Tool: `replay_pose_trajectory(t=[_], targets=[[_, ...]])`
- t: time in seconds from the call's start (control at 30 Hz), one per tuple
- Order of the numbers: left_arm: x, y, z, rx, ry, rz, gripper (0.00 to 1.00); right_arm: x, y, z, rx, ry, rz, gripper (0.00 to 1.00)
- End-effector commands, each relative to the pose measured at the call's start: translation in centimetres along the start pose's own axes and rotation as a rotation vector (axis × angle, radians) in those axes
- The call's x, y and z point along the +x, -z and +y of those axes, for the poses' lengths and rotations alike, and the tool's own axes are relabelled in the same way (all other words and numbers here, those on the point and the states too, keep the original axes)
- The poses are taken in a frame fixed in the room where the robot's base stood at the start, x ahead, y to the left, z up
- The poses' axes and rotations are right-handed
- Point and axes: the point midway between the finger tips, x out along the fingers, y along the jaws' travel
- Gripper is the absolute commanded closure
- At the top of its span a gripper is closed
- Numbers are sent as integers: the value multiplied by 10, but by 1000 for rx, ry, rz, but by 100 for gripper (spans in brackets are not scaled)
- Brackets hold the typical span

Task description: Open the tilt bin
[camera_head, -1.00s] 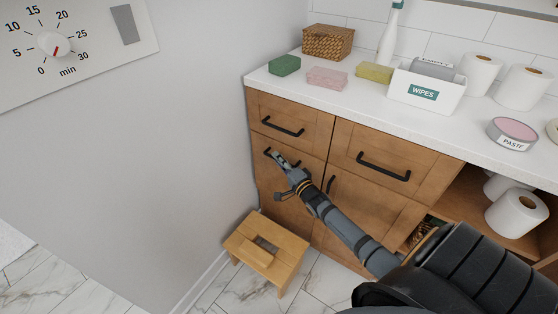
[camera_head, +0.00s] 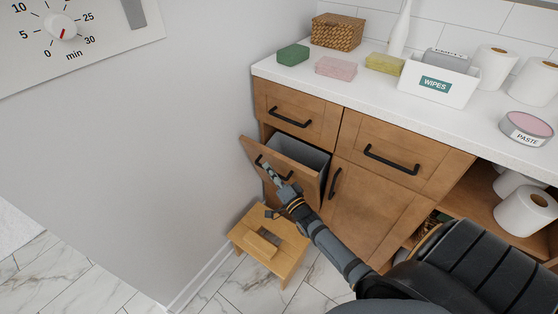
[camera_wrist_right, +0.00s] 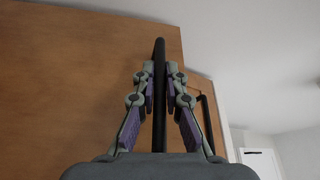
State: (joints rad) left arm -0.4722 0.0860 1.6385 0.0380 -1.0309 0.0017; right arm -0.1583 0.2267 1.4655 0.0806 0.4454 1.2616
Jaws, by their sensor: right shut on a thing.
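The tilt bin (camera_head: 288,168) is a wooden front in the lower left of the cabinet, below the top left drawer. Its front leans outward at the top, and the grey bin (camera_head: 300,153) inside shows behind it. My right gripper (camera_head: 266,169) is at the black bar handle on this front. In the right wrist view, the fingers of the right gripper (camera_wrist_right: 160,82) are closed on both sides of the black handle (camera_wrist_right: 159,110). The wooden front (camera_wrist_right: 70,80) fills the left of that view. My left gripper is not in view.
A wooden step stool (camera_head: 268,240) stands on the floor below the tilted front. The wall (camera_head: 150,160) is close on the left. Drawers with black handles (camera_head: 390,160) are to the right. The counter (camera_head: 380,98) holds sponges, a basket (camera_head: 337,32) and a wipes box (camera_head: 437,82).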

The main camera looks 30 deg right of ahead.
Motion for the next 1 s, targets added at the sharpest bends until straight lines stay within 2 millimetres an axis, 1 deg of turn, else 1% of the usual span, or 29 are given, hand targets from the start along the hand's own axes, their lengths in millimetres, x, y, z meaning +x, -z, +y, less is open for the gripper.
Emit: replay_pose_trajectory(t=[0.03,0.2,0.3,0.4,0.5,0.7,0.97,1.0], targets=[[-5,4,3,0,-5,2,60,-5,-12,4,-24,9,0,100],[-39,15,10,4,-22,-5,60,-16,-38,4,-115,48,0,100],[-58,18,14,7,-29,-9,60,-21,-49,4,-156,64,0,100],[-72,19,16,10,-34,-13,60,-24,-57,5,-185,76,0,100],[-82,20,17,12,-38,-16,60,-26,-62,5,-203,83,0,100],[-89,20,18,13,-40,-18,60,-27,-65,4,-217,89,0,100],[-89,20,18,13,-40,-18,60,-27,-65,4,-216,88,-1,100],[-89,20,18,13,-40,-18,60,-27,-65,4,-216,88,-1,84]])
